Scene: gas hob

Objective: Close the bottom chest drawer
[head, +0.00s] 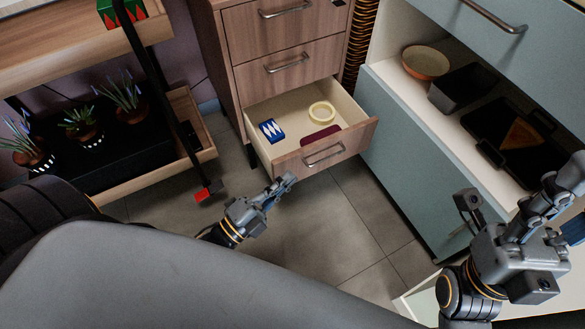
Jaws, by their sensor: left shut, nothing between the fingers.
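The wooden chest's bottom drawer (293,166) stands pulled out, with its inside in view. It holds a blue and white box (270,130), a pale yellow ring (322,112) and a dark red flat item (320,136). A metal handle (323,155) is on its front. My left gripper (287,180) is shut and empty, just in front of the left part of the drawer front. I cannot tell whether it touches. My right gripper (560,188) is at the right, away from the chest; its finger opening is unclear.
The two drawers above (290,64) are shut. At the right is a blue-grey cabinet (400,160) with a bowl (425,62), a black container (463,89) and a tray (490,120). A plant shelf (170,168) stands left. The tiled floor (340,225) before the drawer is clear.

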